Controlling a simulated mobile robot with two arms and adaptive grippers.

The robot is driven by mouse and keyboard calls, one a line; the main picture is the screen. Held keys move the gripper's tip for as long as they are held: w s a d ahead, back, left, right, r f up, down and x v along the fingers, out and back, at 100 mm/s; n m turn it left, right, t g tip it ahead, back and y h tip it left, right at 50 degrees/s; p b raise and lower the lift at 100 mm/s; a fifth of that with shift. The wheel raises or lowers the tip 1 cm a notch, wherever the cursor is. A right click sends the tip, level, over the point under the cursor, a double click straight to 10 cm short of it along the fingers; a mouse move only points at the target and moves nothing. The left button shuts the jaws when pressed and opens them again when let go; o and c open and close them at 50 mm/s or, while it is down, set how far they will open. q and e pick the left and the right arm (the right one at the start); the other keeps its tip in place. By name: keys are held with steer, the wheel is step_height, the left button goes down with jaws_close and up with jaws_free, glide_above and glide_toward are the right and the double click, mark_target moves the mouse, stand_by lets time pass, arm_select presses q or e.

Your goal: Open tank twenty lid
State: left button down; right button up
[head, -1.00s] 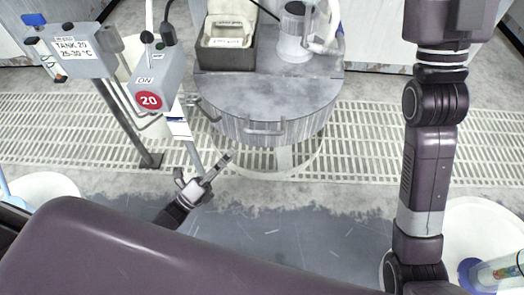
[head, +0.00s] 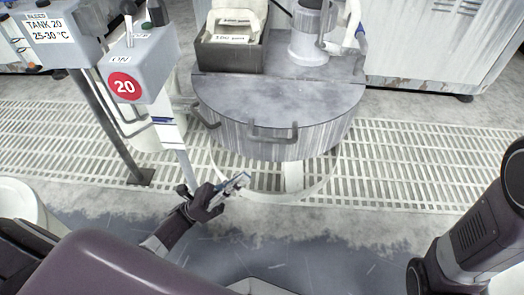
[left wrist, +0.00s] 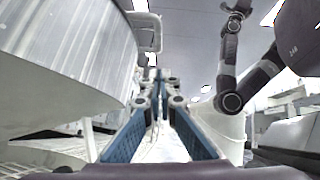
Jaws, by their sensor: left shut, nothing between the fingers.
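The tank lid (head: 275,95) is a grey half-round plate, lying flat on the round tank (head: 230,135) and looking closed. A bar handle (head: 273,132) sits at its front edge, and another handle (head: 206,113) is at the left. My left gripper (head: 246,177) is shut and empty, below and in front of the front handle, not touching it. In the left wrist view the blue-sided fingers (left wrist: 155,76) point forward, with the tank wall (left wrist: 70,60) at left and a handle (left wrist: 150,32) above. My right gripper is out of view.
A box with cards (head: 232,50) and a grey cylinder (head: 310,45) stand behind the lid. Grating (head: 420,150) surrounds the tank.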

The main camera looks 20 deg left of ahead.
arm_select(q)
steer(key=w+d+r, duration=0.3)
steer(key=d+r, duration=0.1)
steer(key=r, duration=0.5)
steer(key=shift+d, duration=0.2)
